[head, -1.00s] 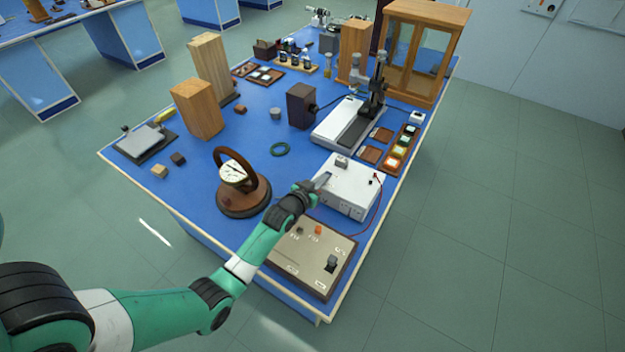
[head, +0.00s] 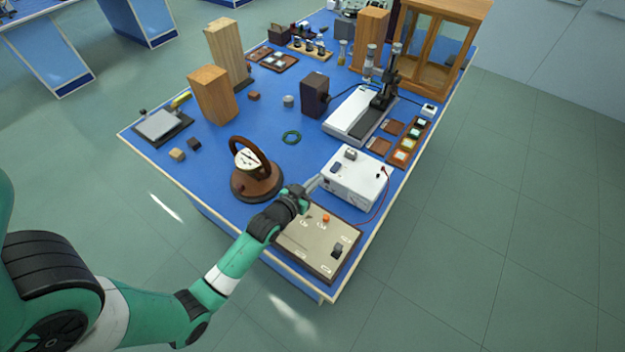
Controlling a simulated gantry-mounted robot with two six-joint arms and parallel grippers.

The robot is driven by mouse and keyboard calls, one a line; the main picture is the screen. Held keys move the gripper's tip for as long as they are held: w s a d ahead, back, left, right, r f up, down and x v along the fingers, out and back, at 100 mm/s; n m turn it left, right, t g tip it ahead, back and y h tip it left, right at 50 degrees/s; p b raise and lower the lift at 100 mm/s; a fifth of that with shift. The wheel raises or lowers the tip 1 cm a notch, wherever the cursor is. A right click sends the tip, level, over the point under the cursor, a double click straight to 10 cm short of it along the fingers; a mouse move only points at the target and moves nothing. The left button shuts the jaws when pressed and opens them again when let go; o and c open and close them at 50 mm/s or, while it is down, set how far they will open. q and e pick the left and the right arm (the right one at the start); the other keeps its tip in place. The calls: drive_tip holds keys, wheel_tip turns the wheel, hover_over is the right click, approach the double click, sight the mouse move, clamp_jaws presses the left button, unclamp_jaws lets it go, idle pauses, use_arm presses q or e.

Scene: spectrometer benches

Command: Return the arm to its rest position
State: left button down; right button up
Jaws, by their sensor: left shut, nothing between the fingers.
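My left arm is green and white with black joints and comes in from the lower left in the head view. Its gripper (head: 312,185) is shut and empty, above the bench between a dial meter and a white box. The fingertips are small here and point toward the white box's left side; I cannot tell whether they touch it. The white instrument box (head: 353,179) has a dark switch on top and a red lead at its right. The grey-beige control box (head: 315,243), with an orange knob, lies below the gripper, partly hidden by my wrist. My right gripper is not in view.
The round dial meter (head: 249,164) on a wooden base stands close to the left of my wrist. Open floor lies right of the bench.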

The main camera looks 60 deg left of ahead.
use_arm(q)
drive_tip(key=shift+v, duration=0.8)
drive_tip(key=shift+f, duration=0.15)
